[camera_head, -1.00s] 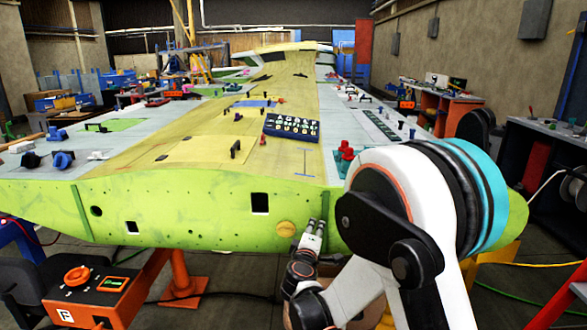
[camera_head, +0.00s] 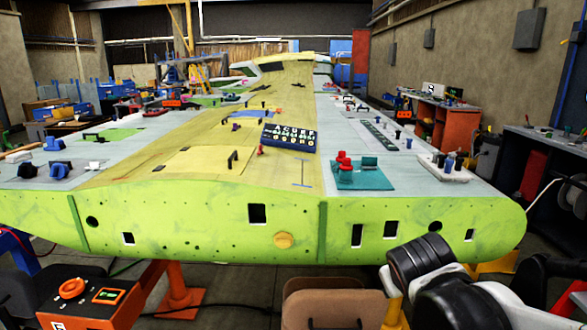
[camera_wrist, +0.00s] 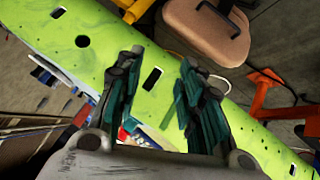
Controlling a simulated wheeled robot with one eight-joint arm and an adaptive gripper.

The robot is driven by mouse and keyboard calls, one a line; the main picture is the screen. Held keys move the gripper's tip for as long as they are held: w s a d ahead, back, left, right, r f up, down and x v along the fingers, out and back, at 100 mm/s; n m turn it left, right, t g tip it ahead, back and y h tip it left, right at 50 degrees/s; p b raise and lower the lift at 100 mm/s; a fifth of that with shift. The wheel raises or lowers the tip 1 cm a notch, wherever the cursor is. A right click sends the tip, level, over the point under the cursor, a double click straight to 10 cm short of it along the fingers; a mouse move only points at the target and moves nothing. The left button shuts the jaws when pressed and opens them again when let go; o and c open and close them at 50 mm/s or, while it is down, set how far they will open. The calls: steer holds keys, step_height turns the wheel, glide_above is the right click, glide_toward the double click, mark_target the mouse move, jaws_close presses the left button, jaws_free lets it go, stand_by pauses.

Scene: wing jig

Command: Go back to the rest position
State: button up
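My gripper (camera_wrist: 161,66) shows in the wrist view with its two dark, teal-padded fingers spread apart and nothing between them. Behind the fingers is the green front face of the wing (camera_wrist: 95,42) with its rectangular cutouts. In the head view my arm is low at the bottom right, in front of the wing's green edge (camera_head: 380,215), and my gripper itself is out of that picture.
A brown padded seat (camera_head: 335,308) stands below the wing; it also shows in the wrist view (camera_wrist: 205,28). An orange control box (camera_head: 90,305) is at bottom left. A teal tray (camera_head: 375,180) with red parts lies on the wing. An orange bench (camera_head: 445,125) stands at right.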

steer(key=s+a+f+m+y, duration=0.1)
steer(key=s, duration=0.6)
steer(key=s+a+f+m+g+y, duration=0.1)
steer(key=s, duration=0.7)
steer(key=shift+s+a+m+g+y, duration=0.15)
steer(key=shift+a+m+g+y, duration=0.15)
steer(key=shift+m+y, duration=0.1)
